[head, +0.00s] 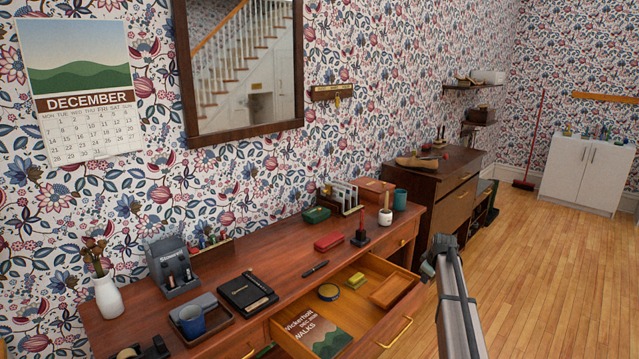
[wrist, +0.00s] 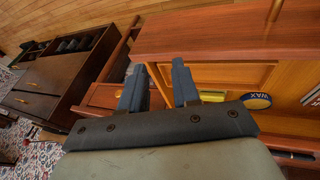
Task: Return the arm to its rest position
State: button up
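My gripper (wrist: 159,68) shows in the wrist view with its two fingers apart and nothing between them. It is over the area of the open drawer (head: 408,318) of the long wooden dresser. In the head view my grey arm (head: 458,300) rises from the bottom edge, right of the drawer. The fingers cannot be made out clearly there.
The drawer holds a round tin (head: 329,292), a yellow block (head: 357,281), a wooden tray (head: 392,290) and a "Walks" booklet (head: 318,335). The dresser top (head: 290,262) carries a pen, notebook and mugs. Open wooden floor (head: 540,270) lies to the right.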

jog(key=s+d+f+m+t, duration=0.1)
jog(key=s+d+f, duration=0.45)
jog(key=f, duration=0.35)
jog(key=s+a+f+m+g+y, duration=0.1)
jog(key=s+a+f+m+g, duration=0.15)
jog(key=s+a+f, duration=0.75)
jog(key=s+a+f+m+g, duration=0.1)
jog(key=s+a+f+g, duration=0.2)
jog(key=s+a+f, duration=0.7)
jog(key=s+a+f+m+g, duration=0.1)
jog(key=s+a+f+g, duration=0.1)
jog(key=s, duration=1.2)
jog(key=s+a+f+m+g, duration=0.1)
jog(key=s+a+f+g, duration=0.2)
jog(key=s, duration=1.2)
jog(key=s+a+f+m+g, duration=0.1)
jog(key=s+a+f+g, duration=0.1)
jog(key=s, duration=1.3)
notch_tip(320, 180, down, 3)
jog(key=shift+a+r+h, duration=0.2)
jog(key=shift+a+h, duration=0.1)
jog(key=shift+a, duration=0.3)
jog(key=shift+m+g, duration=0.25)
